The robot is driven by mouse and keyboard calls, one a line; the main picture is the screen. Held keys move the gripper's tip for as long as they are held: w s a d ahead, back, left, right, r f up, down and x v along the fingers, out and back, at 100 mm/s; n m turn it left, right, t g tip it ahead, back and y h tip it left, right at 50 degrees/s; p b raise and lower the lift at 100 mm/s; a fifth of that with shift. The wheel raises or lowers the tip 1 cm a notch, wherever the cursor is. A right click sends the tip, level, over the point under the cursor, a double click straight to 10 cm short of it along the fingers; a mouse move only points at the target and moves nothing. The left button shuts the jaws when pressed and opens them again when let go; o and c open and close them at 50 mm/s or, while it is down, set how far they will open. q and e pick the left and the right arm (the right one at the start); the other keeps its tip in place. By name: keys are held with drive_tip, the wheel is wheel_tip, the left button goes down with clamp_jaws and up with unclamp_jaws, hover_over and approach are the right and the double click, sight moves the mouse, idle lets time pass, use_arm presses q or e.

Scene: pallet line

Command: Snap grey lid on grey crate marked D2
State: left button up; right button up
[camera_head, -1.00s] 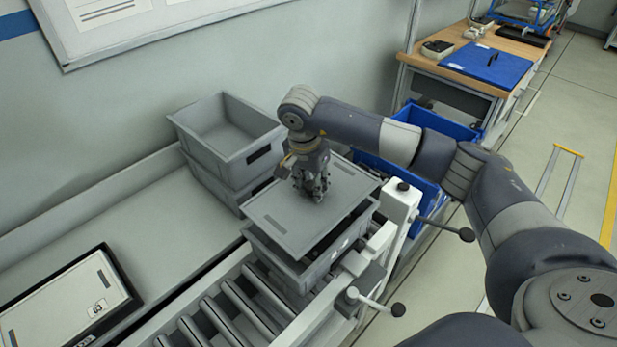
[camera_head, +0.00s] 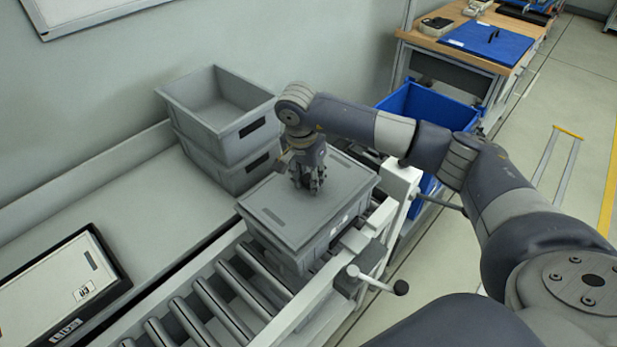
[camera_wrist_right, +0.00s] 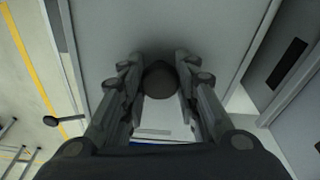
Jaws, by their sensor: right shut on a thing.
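The grey lid (camera_head: 277,212) lies over the top of a grey crate (camera_head: 325,240) on the roller conveyor. The lid looks level and close against the crate's rim in the head view. My right gripper (camera_head: 308,188) points down at the middle of the lid. In the right wrist view its fingers (camera_wrist_right: 160,85) are closed around a dark round knob (camera_wrist_right: 160,79) on the lid (camera_wrist_right: 110,30). The crate's marking is too small to read. My left gripper is not in view.
Two stacked grey crates (camera_head: 230,150) stand behind and left of the conveyor rollers (camera_head: 212,318). A framed white panel (camera_head: 60,290) lies at left. A white post with a black-knobbed lever (camera_head: 400,287) stands at the conveyor's right side. A blue bin (camera_head: 425,105) and workbench (camera_head: 480,45) are beyond.

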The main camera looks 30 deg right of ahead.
drive_tip(key=shift+r, duration=0.1)
drive_tip(key=shift+s+a+f+b, duration=0.1)
drive_tip(key=shift+f+b, duration=0.25)
drive_tip(key=shift+b, duration=0.45)
idle(1.6)
idle(0.3)
drive_tip(key=o, duration=1.7)
drive_tip(key=shift+r, duration=0.2)
drive_tip(key=shift+r+p, duration=1.75)
drive_tip(key=shift+r, duration=1.6)
